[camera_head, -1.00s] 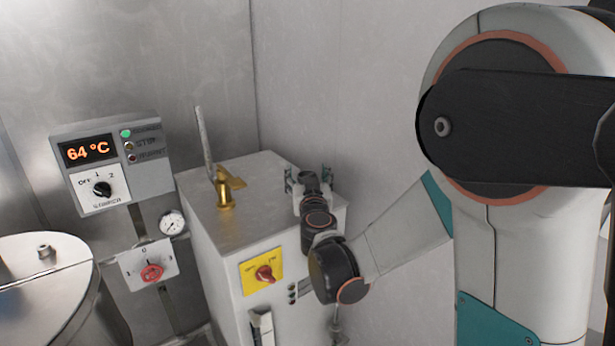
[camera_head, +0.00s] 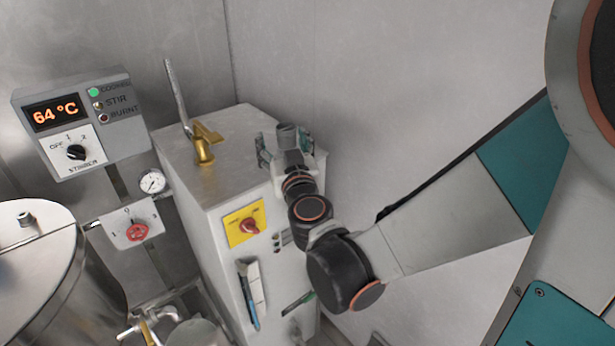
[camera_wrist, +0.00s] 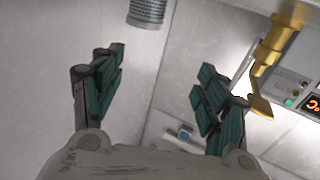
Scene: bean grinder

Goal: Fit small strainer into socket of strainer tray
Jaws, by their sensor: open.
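A short grey cylinder with a perforated side (camera_wrist: 148,10), which looks like the small strainer, shows at the top edge of the wrist view, partly cut off. My gripper (camera_wrist: 160,68) is open, with its teal-padded fingers spread and nothing between the pads there. In the head view my gripper (camera_head: 283,148) is at the right side of the cabinet top, and a grey cylinder (camera_head: 287,135) shows by its fingers. I cannot tell whether they touch. I cannot make out the strainer tray or its socket in either view.
The white cabinet (camera_head: 190,185) carries a brass tap (camera_head: 205,148) left of my gripper; the tap also shows in the wrist view (camera_wrist: 272,50). A yellow switch plate (camera_head: 242,225) is on its front. A steel kettle (camera_head: 45,270) and a temperature panel (camera_head: 78,120) are at left.

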